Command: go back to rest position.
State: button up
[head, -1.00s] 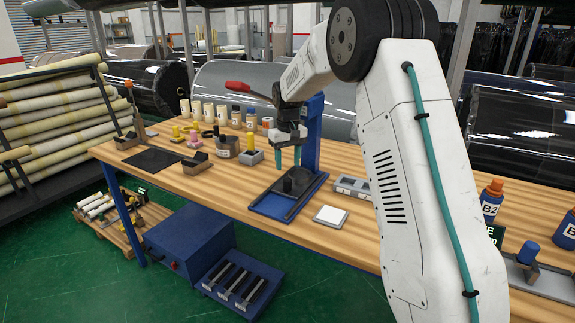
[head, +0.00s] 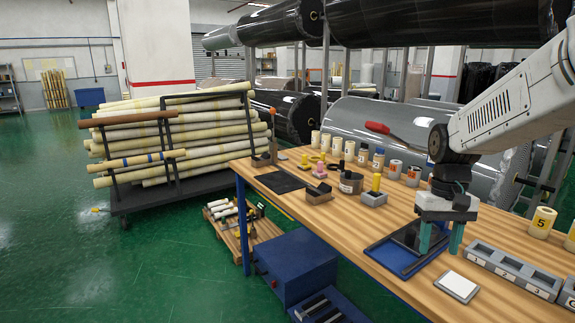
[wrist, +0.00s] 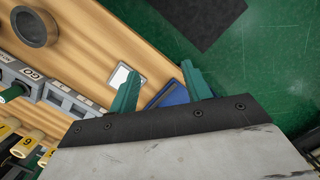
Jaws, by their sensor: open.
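My gripper (head: 440,246) is open, its teal fingers pointing down over the right part of the wooden workbench (head: 316,229). Nothing shows between the fingers. In the head view they hang in front of the blue tray stand (head: 385,256) and hide part of it. In the wrist view the two fingers (wrist: 160,74) stand apart, with a corner of the blue stand (wrist: 174,95) showing between them. My arm reaches in from the right edge of the head view.
A white-topped square pad (head: 458,284) and a grey compartment tray (head: 512,270) lie near the gripper. Several small rolls and bottles line the bench's back. A rack of wrapped rolls (head: 185,135) stands left. Green floor (head: 60,200) is open at far left.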

jog(key=s+a+r+t, duration=0.1)
jog(key=s+a+r, duration=0.1)
jog(key=s, duration=1)
jog(key=s+a+r+t, duration=0.2)
jog(key=s+a, duration=0.1)
jog(key=s, duration=0.9)
jog(key=shift+a+r+n, duration=0.25)
jog(key=shift+n, duration=0.15)
